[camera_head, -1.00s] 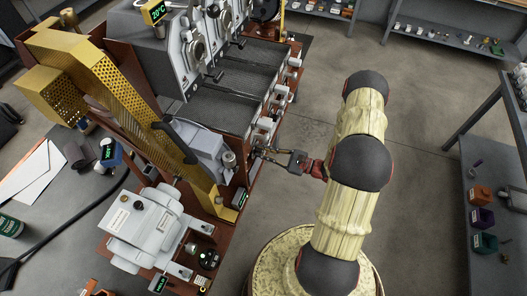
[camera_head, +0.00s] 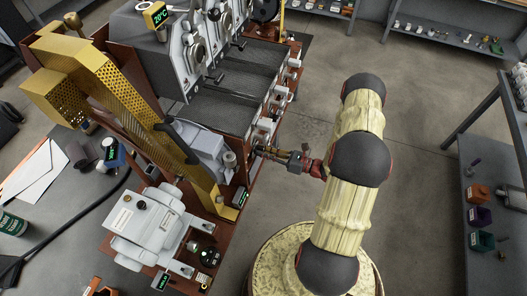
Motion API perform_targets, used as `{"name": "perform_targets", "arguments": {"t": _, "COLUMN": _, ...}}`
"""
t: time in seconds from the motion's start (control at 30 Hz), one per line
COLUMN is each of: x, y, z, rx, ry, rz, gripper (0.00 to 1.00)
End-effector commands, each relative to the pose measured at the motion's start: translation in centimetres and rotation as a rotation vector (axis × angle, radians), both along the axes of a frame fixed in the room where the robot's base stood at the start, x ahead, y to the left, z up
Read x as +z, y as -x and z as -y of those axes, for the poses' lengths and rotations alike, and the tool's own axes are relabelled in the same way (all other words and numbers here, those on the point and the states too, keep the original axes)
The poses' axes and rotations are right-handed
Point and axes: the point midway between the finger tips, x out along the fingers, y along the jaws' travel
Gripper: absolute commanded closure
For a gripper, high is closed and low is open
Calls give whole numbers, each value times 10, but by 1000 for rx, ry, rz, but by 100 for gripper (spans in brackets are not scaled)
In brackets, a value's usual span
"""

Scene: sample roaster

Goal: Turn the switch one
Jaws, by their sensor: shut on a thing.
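The sample roaster has a row of small white switch housings along its right front edge, such as one (camera_head: 267,124) just above my gripper. My gripper (camera_head: 261,150) reaches in from the right, level, at the near end of this row. Its fingers are shut on a small switch at the roaster's front. The fingers and my wrist hide most of that switch, so its position is not readable. I cannot read its label.
A grey motor box (camera_head: 146,225) and a yellow perforated guard (camera_head: 150,120) stand left of my gripper. Grey cooling trays (camera_head: 235,95) lie above it. A shelf (camera_head: 490,215) with small coloured boxes is at the right. The floor between is clear.

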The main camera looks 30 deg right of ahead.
Motion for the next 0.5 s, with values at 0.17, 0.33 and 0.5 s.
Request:
{"name": "perform_targets", "arguments": {"t": 0.17, "x": -1, "y": 0, "z": 0, "rx": -1, "ry": -22, "rz": -19, "gripper": 100}}
{"name": "perform_targets", "arguments": {"t": 0.33, "x": -1, "y": 0, "z": 0, "rx": -1, "ry": -27, "rz": -23, "gripper": 100}}
{"name": "perform_targets", "arguments": {"t": 0.5, "x": -1, "y": 0, "z": 0, "rx": -1, "ry": -27, "rz": -23, "gripper": 100}}
